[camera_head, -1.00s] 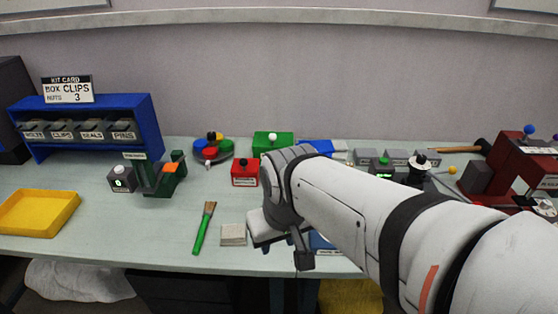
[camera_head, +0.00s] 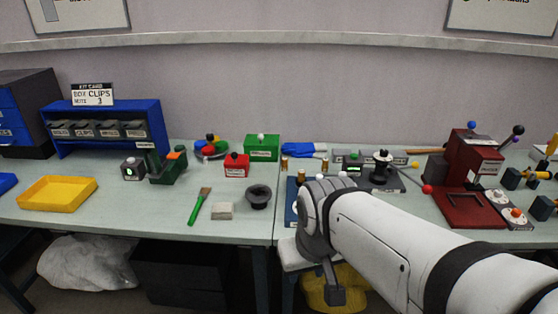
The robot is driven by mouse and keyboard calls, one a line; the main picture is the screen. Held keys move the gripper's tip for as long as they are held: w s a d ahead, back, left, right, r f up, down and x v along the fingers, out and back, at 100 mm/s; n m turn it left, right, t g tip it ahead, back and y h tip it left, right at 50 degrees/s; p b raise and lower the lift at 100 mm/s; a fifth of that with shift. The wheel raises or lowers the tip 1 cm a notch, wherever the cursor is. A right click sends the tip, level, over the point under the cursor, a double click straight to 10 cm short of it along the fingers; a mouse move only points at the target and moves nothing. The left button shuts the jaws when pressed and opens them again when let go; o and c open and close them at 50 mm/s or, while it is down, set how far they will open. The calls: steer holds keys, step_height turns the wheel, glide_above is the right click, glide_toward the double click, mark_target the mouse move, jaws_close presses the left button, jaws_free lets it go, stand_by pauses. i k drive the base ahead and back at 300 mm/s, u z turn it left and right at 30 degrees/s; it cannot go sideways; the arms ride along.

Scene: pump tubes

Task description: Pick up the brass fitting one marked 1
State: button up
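Small brass-coloured cylinders, which look like the brass fittings (camera_head: 301,176), stand near the middle of the bench. My gripper (camera_head: 334,292) hangs at the end of my white arm, low in front of the bench edge. It is apart from the fittings. My wrist hides most of it, and its opening does not show.
A blue plate (camera_head: 291,203) lies partly behind my wrist. A dark round cup (camera_head: 258,197), a pale block (camera_head: 221,211) and a green brush (camera_head: 199,207) lie to its left. A red press (camera_head: 471,165) stands to the right.

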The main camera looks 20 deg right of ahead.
mark_target(301, 178)
steer(key=i, duration=1)
steer(key=z, duration=0.05)
